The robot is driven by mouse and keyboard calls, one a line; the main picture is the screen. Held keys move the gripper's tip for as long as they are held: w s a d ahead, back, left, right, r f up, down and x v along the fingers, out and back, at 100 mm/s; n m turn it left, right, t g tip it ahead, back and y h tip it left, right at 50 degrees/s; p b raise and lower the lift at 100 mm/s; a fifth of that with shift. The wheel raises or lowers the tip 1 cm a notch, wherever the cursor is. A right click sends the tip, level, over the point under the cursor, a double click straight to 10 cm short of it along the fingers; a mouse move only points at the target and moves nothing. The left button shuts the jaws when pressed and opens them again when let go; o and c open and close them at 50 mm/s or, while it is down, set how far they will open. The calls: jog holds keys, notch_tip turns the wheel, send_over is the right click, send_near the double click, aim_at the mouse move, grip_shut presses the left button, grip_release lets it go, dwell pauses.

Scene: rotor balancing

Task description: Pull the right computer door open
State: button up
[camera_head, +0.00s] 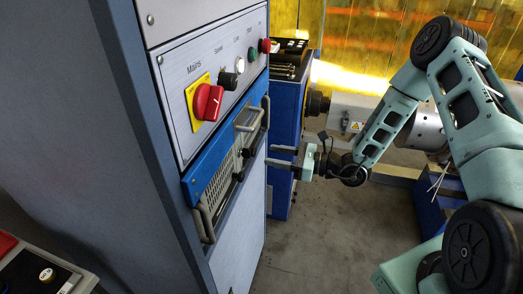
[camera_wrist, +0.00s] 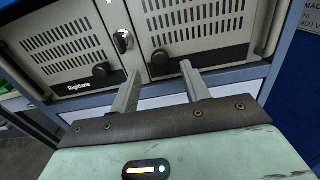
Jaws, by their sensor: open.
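The computer has two grille doors side by side, and both look shut in the wrist view. The right computer door (camera_wrist: 205,22) has a black knob (camera_wrist: 160,58) at its lower left. The left door (camera_wrist: 62,42) has its own black knob (camera_wrist: 102,72) at its lower right. My gripper (camera_wrist: 160,72) is open and empty. Its fingers point at the computer front, with the right door's knob ahead and between the fingertips in the picture. In the head view, my gripper (camera_head: 269,156) is to the right of the computer front (camera_head: 226,165), apart from it.
A metal handle (camera_head: 205,222) sticks out at the computer's near end and another (camera_head: 265,112) at its far end. A keyed lock (camera_wrist: 123,40) is between the doors. The Mains switch (camera_head: 208,102) is above. A blue cabinet (camera_head: 283,105) stands behind. The floor (camera_head: 320,235) is clear.

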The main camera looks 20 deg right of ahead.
jog(key=x, duration=0.4)
jog(key=shift+w+a+p, duration=0.2)
jog(key=shift+a+p, duration=0.1)
grip_shut()
